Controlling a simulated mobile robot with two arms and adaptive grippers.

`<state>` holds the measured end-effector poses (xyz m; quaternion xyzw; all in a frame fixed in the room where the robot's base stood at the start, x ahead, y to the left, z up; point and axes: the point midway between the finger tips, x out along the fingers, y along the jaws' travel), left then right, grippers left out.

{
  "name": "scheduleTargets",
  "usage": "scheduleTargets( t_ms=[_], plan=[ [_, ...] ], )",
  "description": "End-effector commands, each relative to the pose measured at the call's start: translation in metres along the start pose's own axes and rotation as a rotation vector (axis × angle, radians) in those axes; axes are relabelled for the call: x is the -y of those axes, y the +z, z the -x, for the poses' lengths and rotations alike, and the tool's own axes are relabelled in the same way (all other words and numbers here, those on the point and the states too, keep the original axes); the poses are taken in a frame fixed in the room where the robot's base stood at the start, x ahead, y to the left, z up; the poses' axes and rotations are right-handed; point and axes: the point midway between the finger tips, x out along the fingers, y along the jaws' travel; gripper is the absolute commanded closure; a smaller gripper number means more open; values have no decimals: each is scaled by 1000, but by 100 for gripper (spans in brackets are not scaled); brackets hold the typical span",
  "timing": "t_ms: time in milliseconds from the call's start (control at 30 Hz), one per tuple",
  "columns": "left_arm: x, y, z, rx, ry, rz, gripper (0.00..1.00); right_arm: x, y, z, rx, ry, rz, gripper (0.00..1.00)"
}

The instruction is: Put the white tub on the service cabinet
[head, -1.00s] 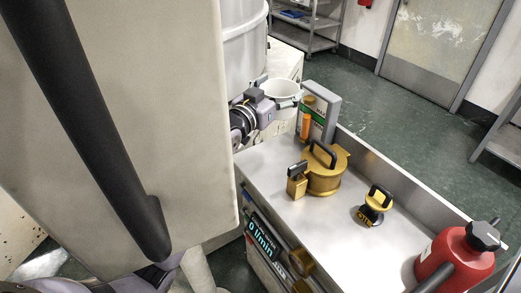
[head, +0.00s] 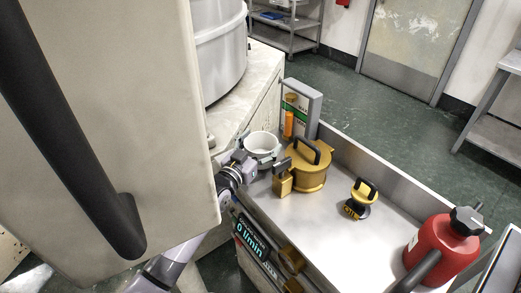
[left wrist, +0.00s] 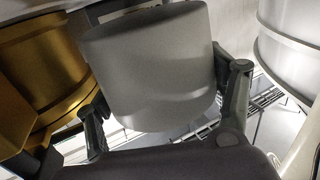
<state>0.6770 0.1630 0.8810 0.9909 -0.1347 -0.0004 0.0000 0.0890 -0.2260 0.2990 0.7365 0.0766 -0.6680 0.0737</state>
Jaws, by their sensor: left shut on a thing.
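The white tub (head: 262,143) is upright, mouth up, at the back left corner of the service cabinet (head: 322,228), a steel-topped unit with a raised rim. My left gripper (head: 259,159) is shut on the tub, a finger on each side. In the left wrist view the tub (left wrist: 150,70) fills the space between the fingers (left wrist: 165,98). I cannot tell whether its base touches the cabinet top. My right gripper is not in view.
A gold lidded pot (head: 312,172) and a small gold block (head: 283,184) stand close right of the tub. A gold-black knob piece (head: 361,199) and a red canister (head: 441,250) are farther right. A pale panel with a black handle (head: 75,140) blocks the left.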

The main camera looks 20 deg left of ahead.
Motion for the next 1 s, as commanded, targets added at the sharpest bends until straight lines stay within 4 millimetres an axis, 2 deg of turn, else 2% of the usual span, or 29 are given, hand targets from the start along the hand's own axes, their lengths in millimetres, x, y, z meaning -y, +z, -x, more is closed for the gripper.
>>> scheduleTargets(
  t_ms=[33,133,533,567,833,1000],
  plan=[
    [0,9,0,2,-1,-1,57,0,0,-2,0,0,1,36],
    [0,18,0,0,-1,-1,57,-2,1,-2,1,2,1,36],
    [0,23,0,-1,0,-1,57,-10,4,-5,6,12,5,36],
    [0,22,0,-1,0,-1,23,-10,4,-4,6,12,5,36],
    [0,22,0,-1,0,0,5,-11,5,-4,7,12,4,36],
    [0,22,0,-1,0,0,4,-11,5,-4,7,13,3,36]
  ],
)
